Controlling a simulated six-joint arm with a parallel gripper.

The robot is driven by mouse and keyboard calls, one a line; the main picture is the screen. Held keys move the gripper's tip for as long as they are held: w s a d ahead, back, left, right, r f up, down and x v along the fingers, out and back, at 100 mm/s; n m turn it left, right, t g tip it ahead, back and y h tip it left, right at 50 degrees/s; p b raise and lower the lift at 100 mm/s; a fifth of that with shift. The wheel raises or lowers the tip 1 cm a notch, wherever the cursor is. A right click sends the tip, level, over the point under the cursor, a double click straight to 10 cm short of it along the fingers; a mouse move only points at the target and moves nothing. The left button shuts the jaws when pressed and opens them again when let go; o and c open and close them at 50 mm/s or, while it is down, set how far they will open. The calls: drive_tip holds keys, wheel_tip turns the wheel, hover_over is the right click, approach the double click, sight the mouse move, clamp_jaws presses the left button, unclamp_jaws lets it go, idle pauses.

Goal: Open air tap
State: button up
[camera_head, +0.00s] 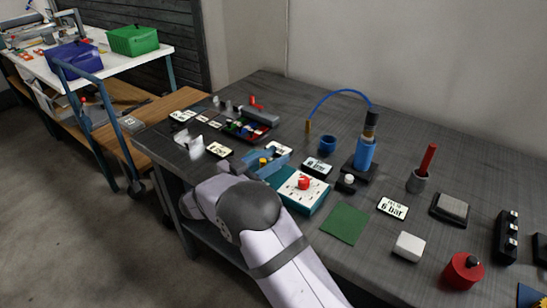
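No part is clearly marked as the air tap. A blue cylinder (365,153) with a black and brown top stands upright on a dark base. A thin blue hose (338,93) arcs from its top to a brass-coloured end on the left. A teal box (309,197) with a white top carries a red knob (304,183). A small black block with a white knob (349,179) sits between the box and the cylinder. My white arm reaches in from the bottom, left of the teal box.
Signs reading "6 bar" (393,208), a green mat (344,224), a white block (408,246), a red cylinder (463,271) and a grey cup with a red handle (418,183) occupy the right side. A parts tray (245,129) lies at the back left. Bare tabletop shows along the wall.

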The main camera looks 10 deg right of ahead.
sight(261, 165)
drive_tip(key=shift+v, duration=3.65)
drive_tip(key=shift+a, duration=0.1)
drive_tip(key=v, duration=0.3)
drive_tip(key=shift+s+a+r, duration=0.1)
drive_tip(key=shift+s+a, duration=0.1)
drive_tip(key=shift+a, duration=0.1)
drive_tip(key=shift+x, duration=3.75)
clamp_jaws()
